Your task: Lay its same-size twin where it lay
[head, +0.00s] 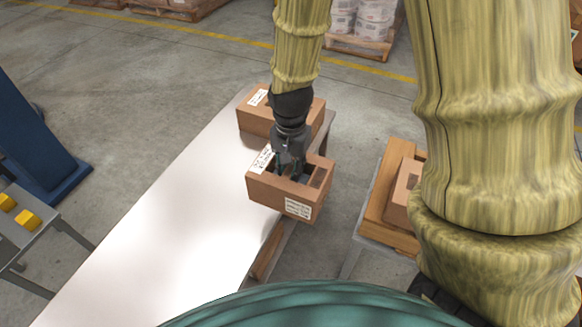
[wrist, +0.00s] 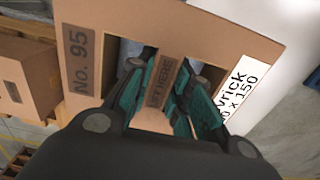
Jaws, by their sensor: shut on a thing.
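My gripper (head: 287,167) points down and is shut on the middle strip of a brown cardboard box (head: 272,191), with its fingers in the two openings of the box top. In the wrist view the held box (wrist: 155,25) shows a "No. 95" mark, words on the gripped strip that end in "HERE", and a white label, partly hidden. The head view shows this box at the right edge of the pale table; I cannot tell whether it touches the table. A second brown box (head: 252,117) with a white label stands behind it at the table's far end.
The pale table (head: 150,220) is bare over its near and left part. A wooden tray or crate (head: 388,233) with a brown box (head: 401,196) stands on a stand at right. A small table with yellow blocks (head: 27,220) is at left. Pallets stand at the back.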

